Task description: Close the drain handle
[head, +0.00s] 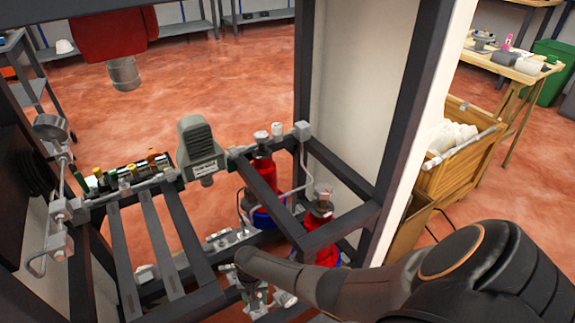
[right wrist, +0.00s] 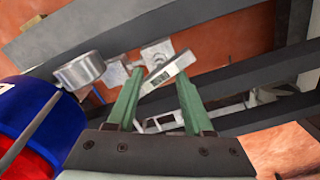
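A silver metal lever (right wrist: 168,72), which looks like the drain handle, lies at a slant just beyond my right gripper (right wrist: 158,98) in the right wrist view. The green fingers are spread apart, with a gap between them. The lever's near end lies in line with this gap; I cannot tell whether a finger touches it. In the head view my right arm reaches in from the lower right, and its gripper (head: 256,292) is low in the metal frame, mostly hidden by the arm. Silver fittings (head: 228,238) show beside it. My left gripper is not in view.
Dark frame bars (head: 165,240) surround the work spot. Red and blue cylinders (head: 264,172) stand behind it; a blue and red one (right wrist: 40,125) is close at left in the right wrist view. A silver round fitting (right wrist: 80,70) sits left of the lever. A grey labelled device (head: 200,150) is mounted above.

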